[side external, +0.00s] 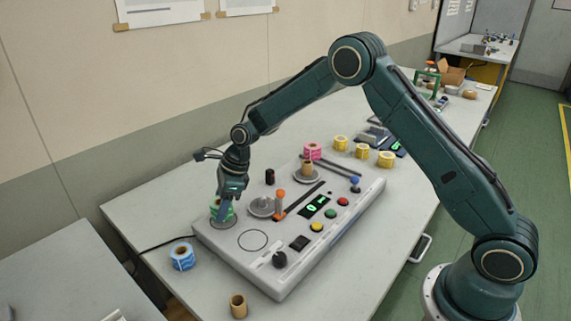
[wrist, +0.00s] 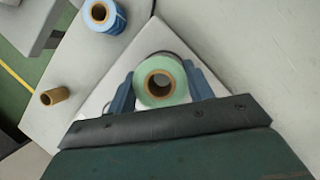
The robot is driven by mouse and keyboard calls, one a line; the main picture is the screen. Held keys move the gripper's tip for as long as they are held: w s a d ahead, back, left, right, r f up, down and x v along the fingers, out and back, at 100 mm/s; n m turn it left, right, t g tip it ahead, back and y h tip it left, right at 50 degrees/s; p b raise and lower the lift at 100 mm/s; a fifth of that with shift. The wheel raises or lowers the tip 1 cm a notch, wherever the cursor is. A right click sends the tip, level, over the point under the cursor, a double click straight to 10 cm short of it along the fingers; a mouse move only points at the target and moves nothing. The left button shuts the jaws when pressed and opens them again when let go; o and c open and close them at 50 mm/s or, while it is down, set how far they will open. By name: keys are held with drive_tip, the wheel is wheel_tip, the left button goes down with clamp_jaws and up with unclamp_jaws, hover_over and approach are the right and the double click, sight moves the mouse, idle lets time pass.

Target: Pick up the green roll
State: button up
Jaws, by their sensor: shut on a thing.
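The green roll (wrist: 146,91) shows in the wrist view with its brown core facing the camera. My gripper (wrist: 158,92) has one blue finger on each side of it and is shut on it. In the side external view, the green roll (side external: 213,207) is mostly hidden behind my gripper (side external: 224,209), at the left corner of the grey rewinder panel (side external: 262,275). I cannot tell whether the roll touches the panel or is slightly above it.
A blue roll (side external: 182,256) and an empty brown core (side external: 238,305) stand on the table left of the panel. A pink roll (side external: 312,151) and several yellow rolls (side external: 362,151) are behind it. An orange-topped lever (side external: 280,200) rises from the panel near my gripper.

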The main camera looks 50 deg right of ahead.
wheel_tip(320, 180, up, 18)
drive_tip(key=shift+r, duration=0.15)
idle(0.3)
idle(0.4)
drive_tip(key=o, duration=0.5)
drive_tip(key=shift+c, duration=0.2)
drive_tip(key=c, duration=0.3)
drive_tip(key=s+d+f, duration=0.1)
drive_tip(key=d+f, duration=0.2)
drive_tip(key=s+d+f, duration=0.2)
drive_tip(key=d+f, duration=0.1)
drive_tip(key=s+d+f, duration=0.2)
drive_tip(key=d+f, duration=0.2)
